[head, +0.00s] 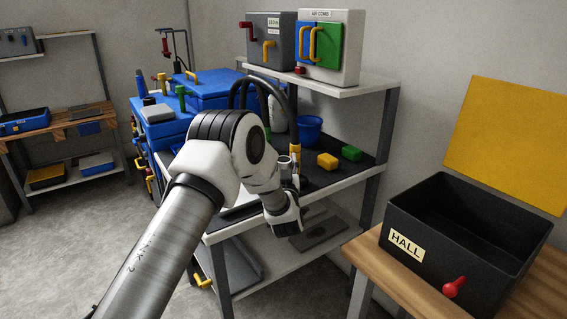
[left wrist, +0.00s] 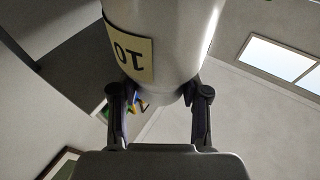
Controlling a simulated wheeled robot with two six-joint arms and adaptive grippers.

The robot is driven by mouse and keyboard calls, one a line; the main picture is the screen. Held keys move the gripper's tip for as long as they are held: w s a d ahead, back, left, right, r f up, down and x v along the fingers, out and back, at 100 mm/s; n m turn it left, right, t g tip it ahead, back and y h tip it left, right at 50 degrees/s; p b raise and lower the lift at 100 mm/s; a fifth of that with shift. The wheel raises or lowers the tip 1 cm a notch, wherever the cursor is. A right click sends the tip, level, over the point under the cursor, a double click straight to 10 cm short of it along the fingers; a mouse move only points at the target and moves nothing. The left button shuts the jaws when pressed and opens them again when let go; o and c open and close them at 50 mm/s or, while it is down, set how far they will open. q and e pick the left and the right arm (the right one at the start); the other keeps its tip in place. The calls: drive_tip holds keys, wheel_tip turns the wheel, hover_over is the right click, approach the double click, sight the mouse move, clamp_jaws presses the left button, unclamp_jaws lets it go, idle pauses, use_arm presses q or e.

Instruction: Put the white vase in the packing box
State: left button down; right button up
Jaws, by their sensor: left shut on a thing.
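In the left wrist view my left gripper (left wrist: 160,92) is shut on the white vase (left wrist: 182,35), a smooth pale round body with a cream label. Its far end is cut off by the top of the frame. In the head view my left arm hides the jaws. A white rounded thing (head: 278,118) shows partly behind my arm; I cannot tell if it is the vase. The packing box (head: 405,242) is black, open and labelled HALL, at the right on a wooden table. Its visible inside looks empty. My right gripper is not in view.
A shelf unit (head: 352,91) stands behind my arm, holding a blue bucket (head: 308,129), a yellow block (head: 328,161) and a green block (head: 351,153). A yellow panel (head: 508,140) stands behind the box. A red knob (head: 454,287) sticks out from the box's front.

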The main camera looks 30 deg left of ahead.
use_arm(q)
drive_tip(key=shift+s+f, duration=0.1)
drive_tip(key=c, duration=0.6)
unclamp_jaws()
drive_tip(key=shift+o, duration=0.2)
drive_tip(key=shift+d, duration=0.15)
